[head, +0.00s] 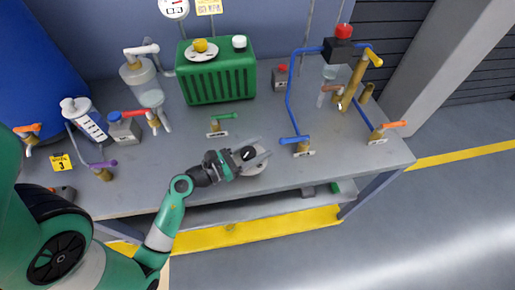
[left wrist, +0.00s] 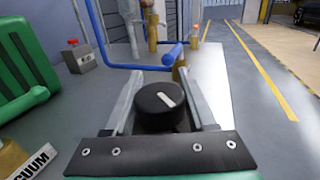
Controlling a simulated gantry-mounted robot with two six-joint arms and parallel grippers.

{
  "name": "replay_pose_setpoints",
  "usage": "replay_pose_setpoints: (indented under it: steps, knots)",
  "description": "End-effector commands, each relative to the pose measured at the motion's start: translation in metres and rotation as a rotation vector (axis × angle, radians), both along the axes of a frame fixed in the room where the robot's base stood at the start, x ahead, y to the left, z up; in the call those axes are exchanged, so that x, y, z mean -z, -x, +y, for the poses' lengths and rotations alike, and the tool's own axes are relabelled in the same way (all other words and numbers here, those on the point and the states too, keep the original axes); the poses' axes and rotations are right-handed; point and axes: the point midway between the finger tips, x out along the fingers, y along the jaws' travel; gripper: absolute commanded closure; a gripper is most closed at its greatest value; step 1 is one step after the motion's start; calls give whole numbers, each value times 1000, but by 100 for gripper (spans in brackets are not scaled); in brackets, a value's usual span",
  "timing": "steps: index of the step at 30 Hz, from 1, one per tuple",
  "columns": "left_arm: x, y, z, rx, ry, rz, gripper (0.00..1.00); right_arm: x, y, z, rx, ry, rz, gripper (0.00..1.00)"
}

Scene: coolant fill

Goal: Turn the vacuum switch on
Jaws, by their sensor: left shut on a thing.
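A round black knob (head: 248,153) with a white pointer line stands on a grey disc near the front middle of the bench. It also shows in the left wrist view (left wrist: 160,108), where its pointer slants. My left gripper (head: 258,157) reaches over it from the left and is shut on it, with one finger on each side. A label reading "VACUUM" (left wrist: 32,164) shows at the lower left of the left wrist view, beside a brass fitting. In the head view a green-handled valve (head: 222,116) stands just behind the knob. My right gripper is not in view.
A green ribbed tank (head: 217,78) stands at the back. Blue piping with a blue-handled valve (head: 295,140) stands right of the knob, and an orange-handled valve (head: 391,125) farther right. A grey box with a red button (head: 281,77) is behind. The bench's front edge is close.

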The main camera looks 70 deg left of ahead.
Motion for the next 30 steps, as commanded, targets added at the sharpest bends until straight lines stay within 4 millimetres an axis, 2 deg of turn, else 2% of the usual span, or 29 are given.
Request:
replay_pose_setpoints:
  steps: [1, 5, 6, 14, 17, 20, 30]
  knots:
    - [2, 0, 0, 1, 1, 4, 40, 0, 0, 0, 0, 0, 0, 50]
    - [1, 0, 0, 0, 0, 3, 17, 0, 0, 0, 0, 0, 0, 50]
    - [1, 0, 0, 0, 0, 2, 14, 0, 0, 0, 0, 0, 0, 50]
    - [0, 1, 0, -1, 0, 1, 14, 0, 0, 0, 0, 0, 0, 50]
    - [1, 7, 0, -5, 1, 3, 14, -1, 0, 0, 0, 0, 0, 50]
    - [1, 22, -1, -7, 5, 3, 14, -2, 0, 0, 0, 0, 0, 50]
    - [0, 91, -11, -11, 2, 1, 14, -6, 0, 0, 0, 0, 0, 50]
